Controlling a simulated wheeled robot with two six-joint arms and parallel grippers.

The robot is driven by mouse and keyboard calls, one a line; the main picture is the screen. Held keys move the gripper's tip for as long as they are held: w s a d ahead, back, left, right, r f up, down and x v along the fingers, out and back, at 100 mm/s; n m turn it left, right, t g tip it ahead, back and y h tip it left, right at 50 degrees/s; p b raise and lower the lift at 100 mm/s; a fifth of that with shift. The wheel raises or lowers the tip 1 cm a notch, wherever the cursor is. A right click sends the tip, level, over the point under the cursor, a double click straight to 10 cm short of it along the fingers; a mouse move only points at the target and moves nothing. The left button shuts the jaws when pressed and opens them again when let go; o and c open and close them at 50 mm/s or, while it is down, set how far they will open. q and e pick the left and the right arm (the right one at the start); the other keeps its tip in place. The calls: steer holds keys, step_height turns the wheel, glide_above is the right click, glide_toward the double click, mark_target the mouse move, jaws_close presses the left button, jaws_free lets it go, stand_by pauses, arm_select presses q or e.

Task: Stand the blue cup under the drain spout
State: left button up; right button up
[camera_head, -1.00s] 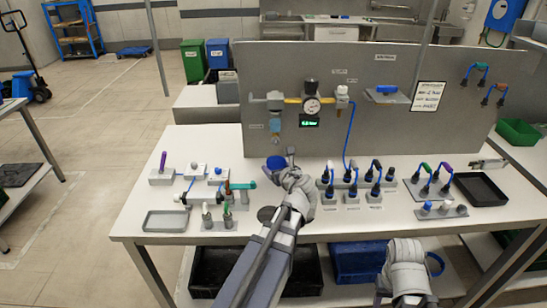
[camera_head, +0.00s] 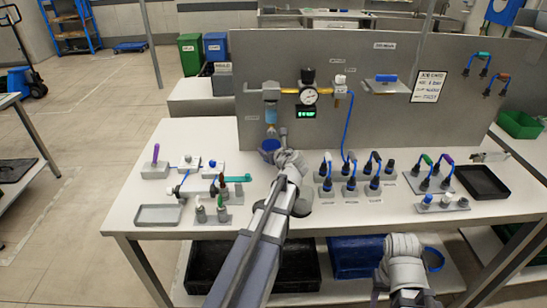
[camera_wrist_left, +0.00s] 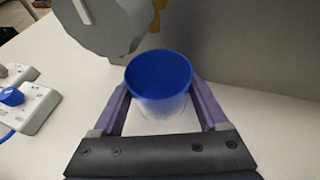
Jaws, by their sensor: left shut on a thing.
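The blue cup (camera_head: 269,147) is upright, its open rim facing up. In the left wrist view the cup (camera_wrist_left: 158,80) sits between the two purple fingers of my left gripper (camera_wrist_left: 160,105), which is shut on it. In the head view my left gripper (camera_head: 277,152) is at the back of the table, near the panel. The filter unit with its bluish bowl (camera_head: 271,115) hangs on the panel just above the cup. The spout tip is hard to make out. The cup's base contact with the table is hidden. My right arm shows at the lower right; its fingers cannot be seen.
The grey panel (camera_head: 430,125) stands close behind the cup. Valve blocks (camera_head: 187,163) and a shallow grey tray (camera_head: 158,214) lie left of my left arm. Several dark plug connectors with blue hoses (camera_head: 350,175) stand to the right. A black tray (camera_head: 482,182) is at the far right.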

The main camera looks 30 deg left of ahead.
arm_select(q)
steer(key=shift+f, duration=0.65)
steer(key=shift+d+r, duration=0.1)
arm_select(e)
steer(key=shift+d+f, duration=0.2)
steer(key=shift+f, duration=0.3)
arm_select(q)
steer(key=o, duration=1.4)
steer(key=shift+c, duration=0.2)
arm_select(e)
steer(key=shift+f, duration=0.15)
